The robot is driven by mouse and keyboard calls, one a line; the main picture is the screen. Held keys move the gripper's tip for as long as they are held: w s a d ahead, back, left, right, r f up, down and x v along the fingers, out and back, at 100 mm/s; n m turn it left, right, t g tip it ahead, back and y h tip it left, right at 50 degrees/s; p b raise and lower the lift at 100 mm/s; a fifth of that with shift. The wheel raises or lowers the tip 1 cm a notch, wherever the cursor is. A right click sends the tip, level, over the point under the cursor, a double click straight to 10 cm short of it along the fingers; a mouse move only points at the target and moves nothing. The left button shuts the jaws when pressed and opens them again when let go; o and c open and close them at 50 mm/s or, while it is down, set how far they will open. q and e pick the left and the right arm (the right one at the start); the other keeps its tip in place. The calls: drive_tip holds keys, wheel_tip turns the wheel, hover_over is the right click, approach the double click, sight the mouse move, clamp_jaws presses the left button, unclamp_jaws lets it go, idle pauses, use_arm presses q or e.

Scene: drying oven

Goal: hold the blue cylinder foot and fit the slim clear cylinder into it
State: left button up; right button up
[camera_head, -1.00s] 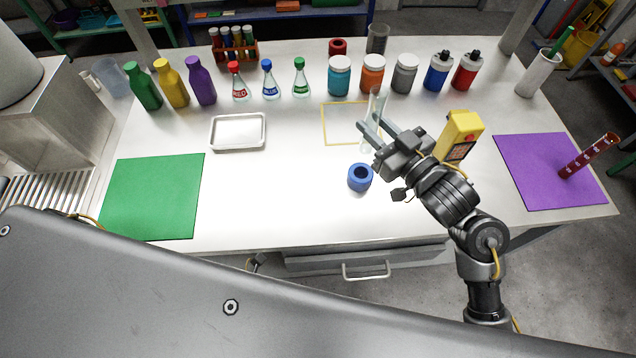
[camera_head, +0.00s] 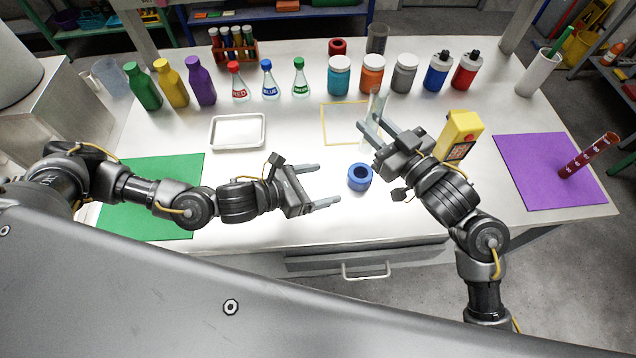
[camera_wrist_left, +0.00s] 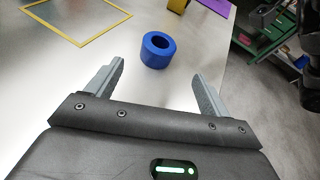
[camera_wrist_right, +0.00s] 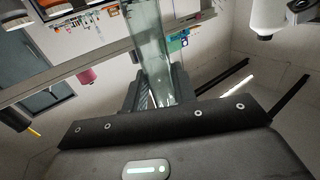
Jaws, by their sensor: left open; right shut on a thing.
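The blue cylinder foot (camera_head: 360,177), a short ring with a round hole on top, stands on the table between my grippers. It also shows in the left wrist view (camera_wrist_left: 158,50), ahead of the fingertips. My left gripper (camera_head: 328,184) is open and empty, just left of the foot and apart from it. My right gripper (camera_head: 369,120) is shut on the slim clear cylinder (camera_head: 376,103), holding it upright, behind and slightly right of the foot. In the right wrist view the clear cylinder (camera_wrist_right: 150,45) rises from between the fingers. Its lower end is hard to make out.
A yellow device (camera_head: 461,133) stands close to the right of my right gripper. A yellow square outline (camera_head: 323,125) and a silver tray (camera_head: 238,131) lie behind. Bottles and jars line the back. A purple mat (camera_head: 530,180) holds a dark red cylinder (camera_head: 588,157).

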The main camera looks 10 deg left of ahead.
sight(350, 179)
use_arm(q)
drive_tip(key=shift+f+m, duration=0.4)
drive_tip(key=x, duration=1.2)
drive_tip(key=shift+f, duration=0.15)
drive_tip(key=shift+c, duration=0.4)
drive_tip(key=shift+a, duration=0.1)
drive_tip(key=c, duration=1)
drive_tip(key=shift+s, duration=0.1)
use_arm(e)
drive_tip(key=shift+s+d+f, duration=0.1)
drive_tip(key=shift+s+f, duration=0.05)
drive_tip(key=shift+f, duration=3.8)
